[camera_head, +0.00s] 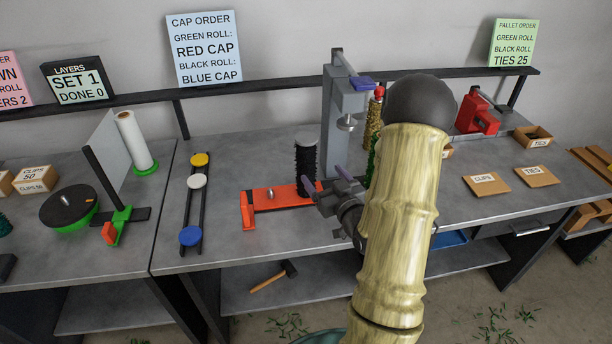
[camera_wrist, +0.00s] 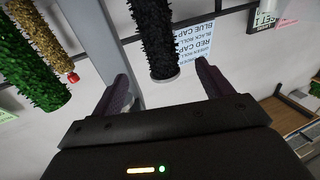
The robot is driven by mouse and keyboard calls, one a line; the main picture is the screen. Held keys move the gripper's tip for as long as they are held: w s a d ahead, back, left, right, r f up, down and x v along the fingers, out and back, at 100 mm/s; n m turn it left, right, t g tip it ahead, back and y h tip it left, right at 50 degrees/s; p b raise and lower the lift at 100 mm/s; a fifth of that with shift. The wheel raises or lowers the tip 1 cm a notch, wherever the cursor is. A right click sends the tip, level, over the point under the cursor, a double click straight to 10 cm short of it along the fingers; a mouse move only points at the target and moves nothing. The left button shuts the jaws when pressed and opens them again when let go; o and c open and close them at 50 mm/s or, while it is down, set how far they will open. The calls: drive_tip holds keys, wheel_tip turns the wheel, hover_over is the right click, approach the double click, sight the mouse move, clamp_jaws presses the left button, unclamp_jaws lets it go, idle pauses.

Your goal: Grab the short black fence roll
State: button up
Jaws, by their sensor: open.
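The short black fence roll (camera_head: 306,165) stands upright on the table by the red-orange fixture (camera_head: 285,198), just left of the grey press column. It also shows in the wrist view (camera_wrist: 157,40), which is turned over, with its pale end between and beyond the fingers. My gripper (camera_head: 325,183) is open and empty in front of the roll, with purple fingers. In the wrist view the fingers (camera_wrist: 163,88) are spread on either side of the roll's line. I cannot tell whether they touch it.
The grey press (camera_head: 341,120) stands right behind my gripper. A green roll (camera_wrist: 28,65) and a tan roll with a red cap (camera_head: 374,115) stand to the right. Yellow, white and blue caps (camera_head: 189,236) sit on a rack at left. Cards (camera_head: 485,184) lie at right.

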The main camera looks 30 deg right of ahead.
sight(310, 160)
drive_tip(key=b, duration=0.2)
drive_tip(key=shift+w+a+f+b, duration=0.1)
drive_tip(key=shift+w+f+b, duration=0.05)
drive_tip(key=shift+w+b, duration=0.15)
drive_tip(key=w, duration=0.2)
drive_tip(key=w+p, duration=0.1)
drive_tip(key=w, duration=0.1)
drive_tip(key=w+p, duration=0.1)
drive_tip(key=w, duration=0.1)
drive_tip(key=shift+w+r, duration=0.25)
drive_tip(key=shift+w, duration=0.1)
drive_tip(key=shift+w+f, duration=0.1)
drive_tip(key=shift+w, duration=0.2)
drive_tip(key=w, duration=0.2)
drive_tip(key=w+p, duration=0.1)
drive_tip(key=w, duration=0.2)
drive_tip(key=shift+w+d+f, duration=0.1)
drive_tip(key=shift+d+f, duration=0.05)
drive_tip(key=shift+d, duration=0.05)
drive_tip(key=c, duration=1.4)
drive_tip(key=shift+c, duration=0.2)
